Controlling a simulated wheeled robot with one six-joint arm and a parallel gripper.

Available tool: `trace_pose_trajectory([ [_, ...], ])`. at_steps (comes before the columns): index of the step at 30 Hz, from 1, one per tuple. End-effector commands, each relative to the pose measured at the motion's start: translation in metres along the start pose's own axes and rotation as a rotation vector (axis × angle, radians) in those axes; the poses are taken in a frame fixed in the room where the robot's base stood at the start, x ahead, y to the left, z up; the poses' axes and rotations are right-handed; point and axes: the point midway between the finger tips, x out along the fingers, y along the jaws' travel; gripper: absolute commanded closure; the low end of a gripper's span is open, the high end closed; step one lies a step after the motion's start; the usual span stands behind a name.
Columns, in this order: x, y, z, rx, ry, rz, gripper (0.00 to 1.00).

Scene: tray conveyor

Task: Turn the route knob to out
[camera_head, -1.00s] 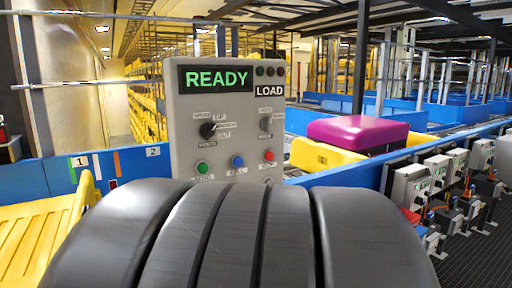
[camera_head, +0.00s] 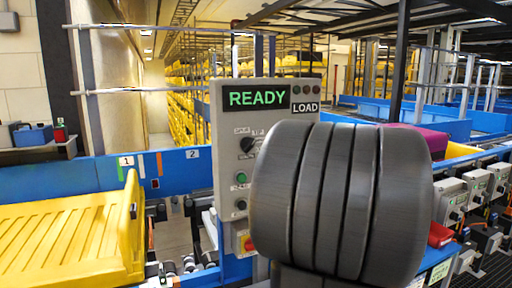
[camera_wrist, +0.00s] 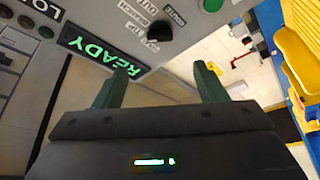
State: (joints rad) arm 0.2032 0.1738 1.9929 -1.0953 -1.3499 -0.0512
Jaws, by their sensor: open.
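The grey control panel (camera_head: 228,165) stands ahead, its display reading READY with LOAD beside it. A black knob (camera_head: 247,144) with small labels around it sits below the display; my arm covers the panel's right part. In the wrist view the panel appears rotated, with a black knob (camera_wrist: 158,32) near the top, its labels too small to read surely. My gripper (camera_wrist: 158,78) is open and empty, its two fingers apart below the knob in the picture and not touching it. The gripper itself is hidden in the head view.
A green button (camera_head: 241,177) and a dark button (camera_head: 240,204) lie below the knob. A yellow tray (camera_head: 75,240) is at left on the conveyor. A magenta item (camera_head: 433,140) shows behind my arm. Several small control boxes (camera_head: 452,200) line the right side.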

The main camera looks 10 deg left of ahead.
Motion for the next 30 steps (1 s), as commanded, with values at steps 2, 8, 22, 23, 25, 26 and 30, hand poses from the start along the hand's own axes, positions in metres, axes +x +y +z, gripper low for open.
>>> trace_pose_trajectory([
  [2, 0.007, 0.001, -0.001, 0.001, 0.000, 0.000, 0.35],
  [8, 0.037, 0.001, -0.002, 0.003, 0.001, -0.002, 0.35],
  [22, 0.116, 0.002, -0.001, 0.002, -0.001, 0.000, 0.35],
  [23, 0.119, 0.002, -0.001, 0.002, -0.002, 0.001, 0.35],
  [25, 0.126, 0.001, 0.000, 0.002, -0.002, 0.000, 0.35],
  [26, 0.129, 0.001, 0.000, 0.002, -0.002, 0.000, 0.35],
  [30, 0.134, 0.001, 0.001, 0.002, -0.003, 0.002, 0.35],
])
